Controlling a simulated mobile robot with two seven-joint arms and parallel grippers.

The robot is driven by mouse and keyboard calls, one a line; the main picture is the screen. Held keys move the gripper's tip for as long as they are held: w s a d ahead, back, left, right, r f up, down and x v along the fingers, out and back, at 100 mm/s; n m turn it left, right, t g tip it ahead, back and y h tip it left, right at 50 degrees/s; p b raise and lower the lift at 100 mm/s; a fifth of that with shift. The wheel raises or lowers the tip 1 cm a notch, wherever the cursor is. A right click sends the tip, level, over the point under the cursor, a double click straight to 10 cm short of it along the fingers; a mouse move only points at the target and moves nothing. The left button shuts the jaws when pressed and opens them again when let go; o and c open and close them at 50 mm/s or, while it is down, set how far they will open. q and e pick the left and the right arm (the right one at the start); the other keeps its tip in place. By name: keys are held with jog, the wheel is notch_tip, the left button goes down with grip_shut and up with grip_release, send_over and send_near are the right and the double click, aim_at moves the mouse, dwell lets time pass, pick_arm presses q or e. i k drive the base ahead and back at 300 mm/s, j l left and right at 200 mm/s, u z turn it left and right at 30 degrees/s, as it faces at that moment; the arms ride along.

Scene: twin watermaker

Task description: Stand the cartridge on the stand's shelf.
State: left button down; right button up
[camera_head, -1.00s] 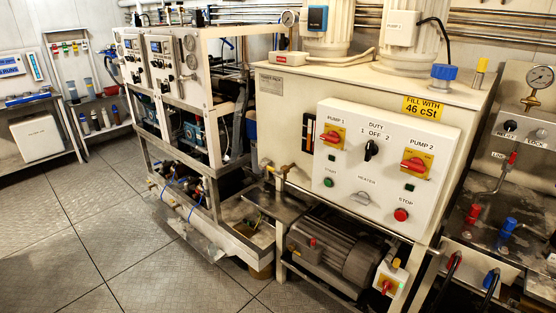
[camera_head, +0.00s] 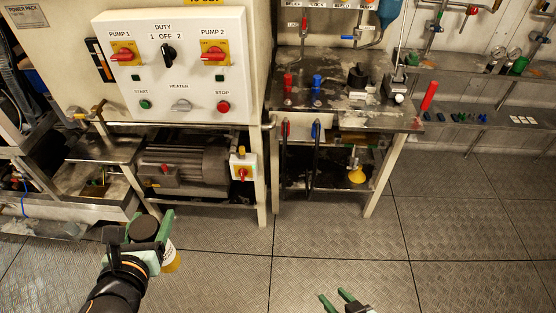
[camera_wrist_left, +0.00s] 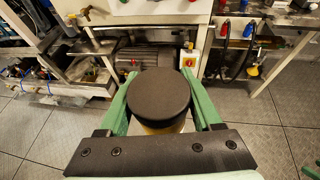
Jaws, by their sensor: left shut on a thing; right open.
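The cartridge (camera_head: 171,260) has a dark round cap and a yellowish body with a pale label. My left gripper (camera_head: 151,222) is shut around it and holds it in the air in front of the bench. In the left wrist view the cap (camera_wrist_left: 158,95) sits between the green fingers and hides most of the body. My right gripper (camera_head: 337,298) is open and empty at the bottom edge. A metal stand (camera_head: 340,118) with a lower shelf (camera_head: 335,178) stands at centre right. I cannot tell if it is the task's stand.
The power pack panel (camera_head: 175,68) and a motor (camera_head: 185,172) are behind my left gripper. Red and blue valves and a yellow funnel (camera_head: 356,172) occupy the metal stand. A wall shelf (camera_head: 500,118) runs at right. The plate floor (camera_head: 400,240) is clear.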

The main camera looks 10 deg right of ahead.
aim_at(328, 178)
jog(key=i+z, duration=0.2)
jog(key=z, duration=0.25)
jog(key=i+z, duration=0.2)
jog(key=z, duration=0.25)
